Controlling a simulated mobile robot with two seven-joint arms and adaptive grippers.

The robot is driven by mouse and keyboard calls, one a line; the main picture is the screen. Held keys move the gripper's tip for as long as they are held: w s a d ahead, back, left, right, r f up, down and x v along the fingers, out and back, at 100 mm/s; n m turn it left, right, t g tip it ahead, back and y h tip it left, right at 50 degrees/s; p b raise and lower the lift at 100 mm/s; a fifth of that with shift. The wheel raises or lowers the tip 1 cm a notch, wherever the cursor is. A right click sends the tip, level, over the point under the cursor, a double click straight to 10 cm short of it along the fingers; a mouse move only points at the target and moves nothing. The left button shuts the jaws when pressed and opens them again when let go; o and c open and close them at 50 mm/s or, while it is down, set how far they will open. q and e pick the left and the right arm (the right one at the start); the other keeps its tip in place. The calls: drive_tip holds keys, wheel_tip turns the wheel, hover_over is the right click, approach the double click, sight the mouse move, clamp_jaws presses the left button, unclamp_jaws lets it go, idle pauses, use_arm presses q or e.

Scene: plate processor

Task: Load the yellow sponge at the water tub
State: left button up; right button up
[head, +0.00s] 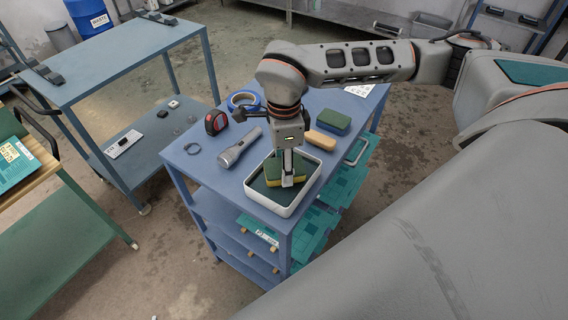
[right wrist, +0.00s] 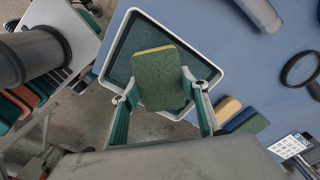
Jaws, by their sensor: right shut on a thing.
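The yellow sponge (head: 271,173) has a dark green face and a yellow edge; it also shows in the right wrist view (right wrist: 158,78). My right gripper (head: 288,181) points down and is shut on this sponge, with a finger on each side in the wrist view. The water tub (head: 284,211) is a white-rimmed rectangular tray with dark teal inside, on the blue cart; its rim also shows in the wrist view (right wrist: 208,72). The sponge is over or within the tub's outline; I cannot tell whether it touches the bottom. My left gripper is not in view.
Teal plates (head: 318,232) sit on lower shelves. Another table (head: 125,55) stands at left.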

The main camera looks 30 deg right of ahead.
drive_tip(key=shift+f, duration=0.2)
idle(0.3)
drive_tip(key=shift+f+b, duration=0.4)
idle(1.1)
drive_tip(key=shift+r+p, duration=1.65)
drive_tip(key=shift+r, duration=0.75)
drive_tip(key=shift+r+p, duration=0.5)
drive_tip(key=shift+r, duration=0.7)
